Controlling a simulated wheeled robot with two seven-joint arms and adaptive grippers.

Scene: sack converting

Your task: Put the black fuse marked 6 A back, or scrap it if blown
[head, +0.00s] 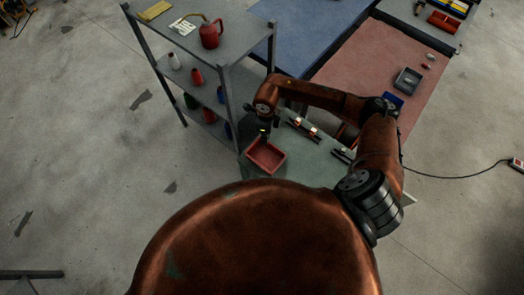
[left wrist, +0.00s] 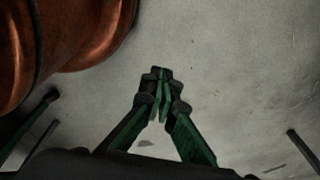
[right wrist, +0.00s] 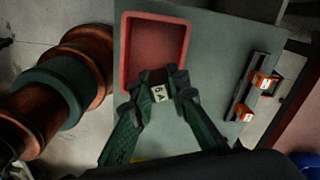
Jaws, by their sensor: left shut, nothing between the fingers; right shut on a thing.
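My right gripper (right wrist: 162,85) is shut on the black fuse (right wrist: 159,94), whose pale label with dark marks faces the wrist camera. The label reads upside down, apparently 6 A. Most of the fuse is hidden between the fingers. The gripper is at the near edge of an empty red tray (right wrist: 125,62); I cannot tell its height above the table. In the head view the right gripper (head: 264,135) is beside the red tray (head: 283,160). My left gripper (left wrist: 158,98) is shut and empty, over bare floor.
A dark rail (right wrist: 251,90) with two orange and white blocks lies on the grey-green table (right wrist: 215,50), right of the tray. A grey shelf (head: 235,45) with a red can (head: 211,35) and bottles stands close behind. A pinkish bench (head: 365,70) is farther right.

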